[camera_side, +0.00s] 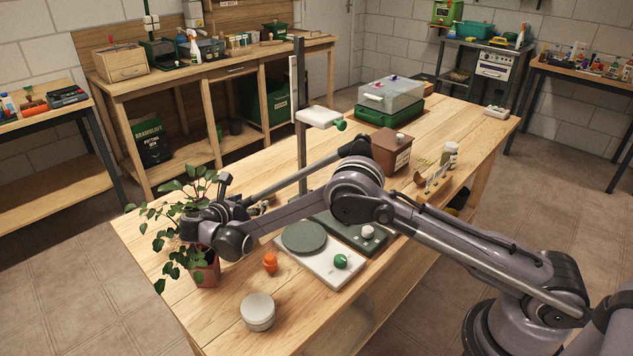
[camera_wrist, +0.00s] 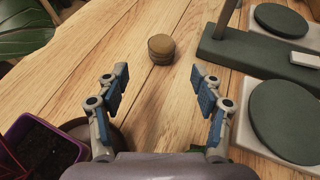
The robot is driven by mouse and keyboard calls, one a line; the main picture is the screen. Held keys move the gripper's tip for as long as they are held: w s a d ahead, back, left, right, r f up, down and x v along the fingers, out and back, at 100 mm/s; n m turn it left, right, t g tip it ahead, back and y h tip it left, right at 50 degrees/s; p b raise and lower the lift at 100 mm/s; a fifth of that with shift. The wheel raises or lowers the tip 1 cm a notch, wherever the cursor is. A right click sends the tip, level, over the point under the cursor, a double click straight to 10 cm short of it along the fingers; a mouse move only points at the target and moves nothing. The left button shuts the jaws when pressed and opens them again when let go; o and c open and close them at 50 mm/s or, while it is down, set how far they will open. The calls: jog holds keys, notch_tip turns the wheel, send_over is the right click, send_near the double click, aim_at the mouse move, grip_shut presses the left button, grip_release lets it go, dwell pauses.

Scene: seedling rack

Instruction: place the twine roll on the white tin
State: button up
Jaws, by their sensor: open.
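The twine roll (camera_wrist: 161,48) is a small brown ribbed cylinder standing upright on the wooden bench in the wrist view. My gripper (camera_wrist: 159,75) is open and empty, with its blue-padded fingers spread wide. The roll lies ahead of the gap between the fingertips, apart from them. In the side view, my arm's end hides most of the roll's area. The white tin (camera_side: 258,311) is a short round can with a pale lid, near the bench's front edge in the side view. Nothing is on its lid. I cannot make it out in the wrist view.
An orange object (camera_side: 270,262) sits between the tin and a white device with a round green plate (camera_side: 304,237). A tall post stand (camera_side: 301,150) rises behind. A brown box (camera_side: 392,153) stands further back.

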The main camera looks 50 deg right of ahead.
jog(key=shift+a+f, duration=0.1)
jog(key=shift+f, duration=0.3)
jog(key=x, duration=1)
jog(key=shift+d, duration=0.45)
jog(key=c, duration=1.4)
